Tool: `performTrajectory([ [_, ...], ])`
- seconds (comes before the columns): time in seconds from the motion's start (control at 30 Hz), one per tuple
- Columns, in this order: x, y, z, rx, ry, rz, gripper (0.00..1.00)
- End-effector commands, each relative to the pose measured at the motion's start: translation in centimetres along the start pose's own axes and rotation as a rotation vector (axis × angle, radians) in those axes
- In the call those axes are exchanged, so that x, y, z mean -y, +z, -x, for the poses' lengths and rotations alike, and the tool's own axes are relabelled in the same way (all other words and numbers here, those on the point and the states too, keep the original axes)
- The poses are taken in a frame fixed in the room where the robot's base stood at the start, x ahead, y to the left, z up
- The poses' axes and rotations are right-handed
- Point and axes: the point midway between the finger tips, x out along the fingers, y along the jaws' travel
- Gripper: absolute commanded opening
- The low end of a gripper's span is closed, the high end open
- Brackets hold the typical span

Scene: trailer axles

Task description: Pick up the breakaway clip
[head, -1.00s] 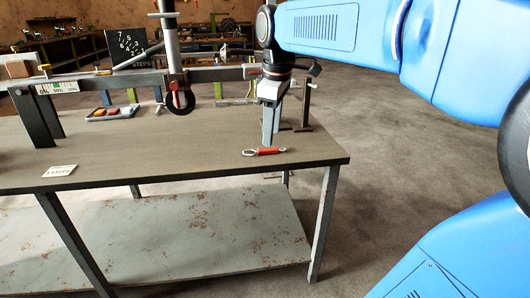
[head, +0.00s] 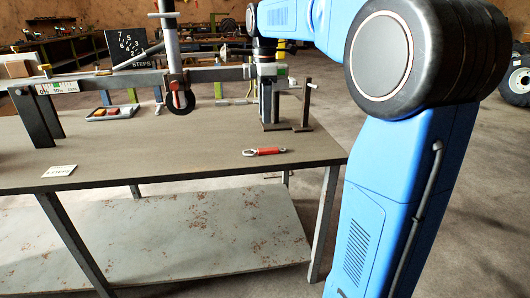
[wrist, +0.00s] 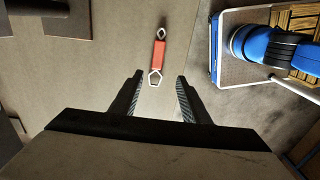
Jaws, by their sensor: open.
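The breakaway clip (head: 264,152), a short red body with a metal loop at each end, lies on the table near its front right corner. In the wrist view the clip (wrist: 159,55) lies ahead of my gripper (wrist: 160,78), pointing roughly lengthwise. Its near loop shows between the two fingertips in the picture. My fingers are spread and hold nothing. In the head view my gripper (head: 268,120) points down behind the clip, apart from it.
The grey table (head: 160,160) has a white label card (head: 59,171) at front left. A tray with coloured pieces (head: 112,113) and a horizontal beam (head: 110,80) stand further back. A dark upright bracket (head: 306,100) is beside my gripper. The table around the clip is clear.

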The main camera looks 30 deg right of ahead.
Motion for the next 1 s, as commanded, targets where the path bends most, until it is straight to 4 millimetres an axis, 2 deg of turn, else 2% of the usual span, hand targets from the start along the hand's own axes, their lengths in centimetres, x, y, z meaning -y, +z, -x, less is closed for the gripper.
performTrajectory([
  [0.1, 0.1, 0.0, -2.2, 0.000, -0.002, 0.000, 0.42],
  [0.33, 0.0, 0.0, -5.9, 0.000, -0.001, -0.001, 0.42],
  [0.67, -0.1, 0.1, -8.2, 0.000, -0.002, -0.001, 0.42],
  [1.0, -0.6, 0.2, -12.2, 0.000, 0.000, -0.001, 0.42],
])
